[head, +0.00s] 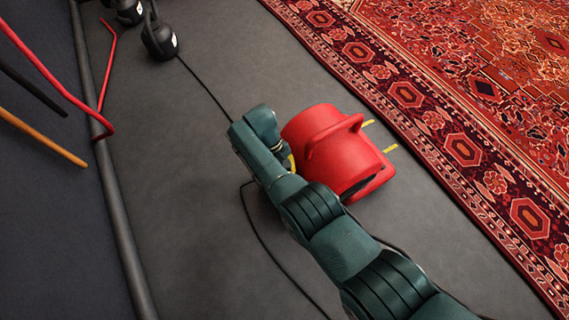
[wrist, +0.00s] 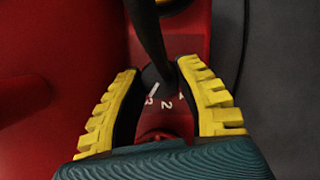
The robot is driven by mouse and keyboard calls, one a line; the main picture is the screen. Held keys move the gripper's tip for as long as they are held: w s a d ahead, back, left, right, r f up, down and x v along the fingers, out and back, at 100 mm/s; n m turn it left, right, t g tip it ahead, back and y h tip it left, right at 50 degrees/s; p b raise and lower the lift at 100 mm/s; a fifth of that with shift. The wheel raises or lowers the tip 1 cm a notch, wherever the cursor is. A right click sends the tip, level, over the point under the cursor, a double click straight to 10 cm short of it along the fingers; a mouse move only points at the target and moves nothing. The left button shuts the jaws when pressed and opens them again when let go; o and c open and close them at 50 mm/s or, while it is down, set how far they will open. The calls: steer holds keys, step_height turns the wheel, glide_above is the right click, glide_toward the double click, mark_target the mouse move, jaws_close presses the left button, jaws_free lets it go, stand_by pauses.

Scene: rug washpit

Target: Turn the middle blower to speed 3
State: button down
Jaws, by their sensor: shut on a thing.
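A red blower (head: 330,150) stands on the grey floor beside the rug; it is the only blower I can make out in the head view. In the wrist view, its red housing (wrist: 45,60) fills the left side. My gripper (wrist: 160,70), with yellow ribbed fingers, is shut on a dark knob (wrist: 155,77) on the blower's panel. White numerals 3 and 2 show below the knob, and part of another mark lies by the right finger. A short white line on the knob slants down-left towards the 3. In the head view my wrist hides the knob.
A patterned red rug (head: 470,110) lies along the right. Black cords (head: 262,235) run over the floor near the blower. Dark objects (head: 160,40) stand at the top left. Red and orange poles (head: 45,138) and a grey pipe (head: 120,225) line the left. Floor left of the blower is mostly clear.

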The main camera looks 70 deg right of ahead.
steer(key=shift+s+a+f, duration=0.1)
steer(key=shift+f, duration=0.05)
steer(key=c, duration=0.9)
jaws_free()
